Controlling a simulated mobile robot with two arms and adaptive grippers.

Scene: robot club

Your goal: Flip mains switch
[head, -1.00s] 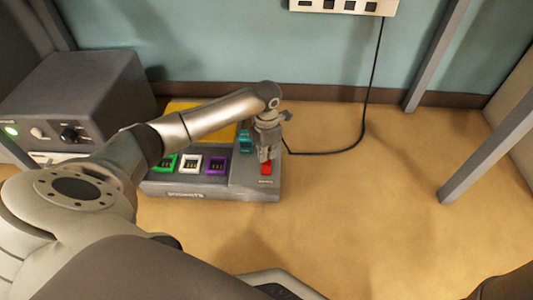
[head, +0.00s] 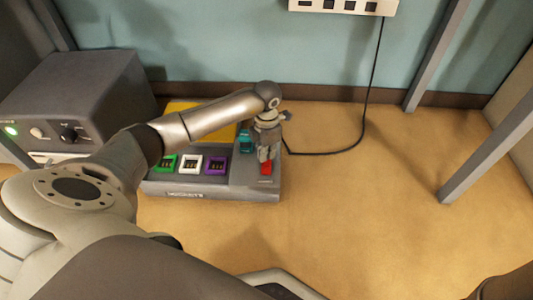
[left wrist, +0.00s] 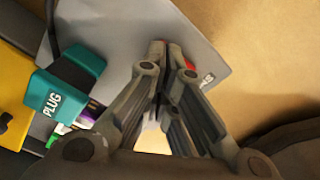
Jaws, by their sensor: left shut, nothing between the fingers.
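The mains switch (head: 266,168) is a small red rocker on the right front part of a grey panel box (head: 225,196) on the floor. My left gripper (head: 265,157) is shut and empty, pointing down at the red switch from above and behind it. In the left wrist view the closed fingertips (left wrist: 165,50) lie right over the switch (left wrist: 178,52), which is mostly hidden by them. I cannot tell whether they touch it or which way it is tipped. My right gripper is not in view.
Beside the switch is a teal plug (head: 246,143), also in the left wrist view (left wrist: 62,90). Green, white (head: 190,164) and purple sockets line the box. A black cable (head: 362,130) runs up to a wall power strip (head: 345,5). A grey unit (head: 75,100) stands left.

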